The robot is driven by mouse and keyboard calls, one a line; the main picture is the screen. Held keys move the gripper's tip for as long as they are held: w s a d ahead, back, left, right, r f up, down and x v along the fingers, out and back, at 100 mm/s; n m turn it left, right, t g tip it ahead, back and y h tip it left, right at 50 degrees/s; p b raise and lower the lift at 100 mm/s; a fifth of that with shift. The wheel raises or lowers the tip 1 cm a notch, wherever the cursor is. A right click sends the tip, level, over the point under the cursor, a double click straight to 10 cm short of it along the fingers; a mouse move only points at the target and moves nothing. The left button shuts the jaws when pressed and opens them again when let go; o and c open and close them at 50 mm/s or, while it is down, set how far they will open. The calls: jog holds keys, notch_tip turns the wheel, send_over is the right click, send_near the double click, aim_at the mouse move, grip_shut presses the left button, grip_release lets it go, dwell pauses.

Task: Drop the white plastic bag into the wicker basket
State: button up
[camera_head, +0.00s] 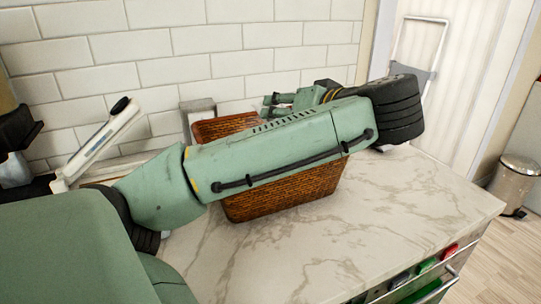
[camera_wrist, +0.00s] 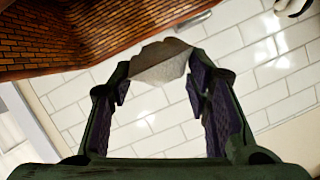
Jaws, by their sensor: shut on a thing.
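The brown wicker basket (camera_head: 285,194) stands on the marble counter, partly hidden behind my arm in the head view. In the wrist view its woven wall (camera_wrist: 40,42) fills the upper left. My gripper (camera_head: 270,103) is above the back of the basket in the head view, partly hidden by my arm. In the wrist view my gripper (camera_wrist: 158,80) is shut on the white plastic bag (camera_wrist: 160,64), a pale crumpled piece between the fingertips. The bag appears close to the basket's edge; I cannot tell whether it is over the opening. I cannot make out the bag clearly in the head view.
The marble counter (camera_head: 420,196) is clear to the right of the basket. A white tiled wall (camera_head: 200,40) rises behind it. A white-and-black device (camera_head: 100,142) stands at the left. A metal bin (camera_head: 515,182) is on the floor at the right.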

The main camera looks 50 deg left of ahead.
jog(key=o, duration=1)
jog(key=shift+o, duration=0.2)
notch_tip(320, 180, up, 10)
dwell(0.5)
